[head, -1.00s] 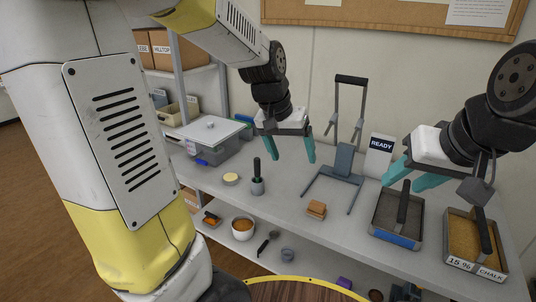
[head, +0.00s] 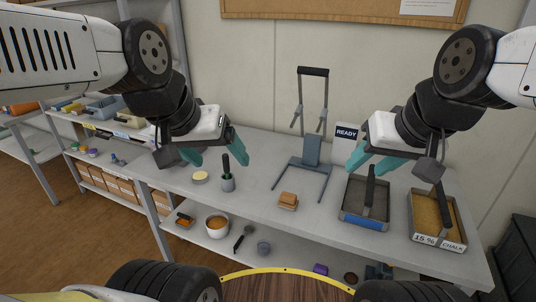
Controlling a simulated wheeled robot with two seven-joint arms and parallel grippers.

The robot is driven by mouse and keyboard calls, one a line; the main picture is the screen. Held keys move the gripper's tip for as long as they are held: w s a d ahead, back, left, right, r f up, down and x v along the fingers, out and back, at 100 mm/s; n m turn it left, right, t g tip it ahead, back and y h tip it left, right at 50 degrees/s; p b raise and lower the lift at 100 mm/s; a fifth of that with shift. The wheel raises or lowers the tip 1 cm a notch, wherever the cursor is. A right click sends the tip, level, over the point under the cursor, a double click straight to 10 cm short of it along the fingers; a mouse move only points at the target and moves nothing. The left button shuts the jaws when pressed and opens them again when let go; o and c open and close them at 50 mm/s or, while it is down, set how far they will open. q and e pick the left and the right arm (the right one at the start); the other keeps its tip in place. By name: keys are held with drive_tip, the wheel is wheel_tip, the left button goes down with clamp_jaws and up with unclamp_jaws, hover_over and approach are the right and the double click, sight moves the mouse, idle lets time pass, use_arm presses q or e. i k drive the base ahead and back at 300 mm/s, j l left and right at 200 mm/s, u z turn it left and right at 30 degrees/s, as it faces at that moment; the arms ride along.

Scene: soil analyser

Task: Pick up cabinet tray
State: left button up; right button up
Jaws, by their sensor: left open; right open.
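Two trays with upright dark handles stand on the grey bench at the right; I cannot tell which is the cabinet tray. One is a dark, shallow tray (head: 364,219) with a blue front strip. The other is a metal tray (head: 438,242) of tan material, labelled "15 % CHALK". My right gripper (head: 372,163) is open and empty, with teal fingers above and slightly left of the dark tray's handle. My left gripper (head: 214,155) is open and empty above the bench's left part, apart from both trays.
A grey press-like frame (head: 312,150) stands mid-bench before a READY sign (head: 347,132). Brown blocks (head: 288,200), a dark-handled tool in a grey cup (head: 227,182) and a pale round dish (head: 200,177) stand nearby. The lower shelf holds a white bowl (head: 217,227). Shelving stands left.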

sight(366, 201)
drive_tip(key=i+j+z, duration=0.1)
drive_tip(key=j+z, duration=0.25)
drive_tip(key=i+j+z, duration=0.1)
drive_tip(key=j+z, duration=0.2)
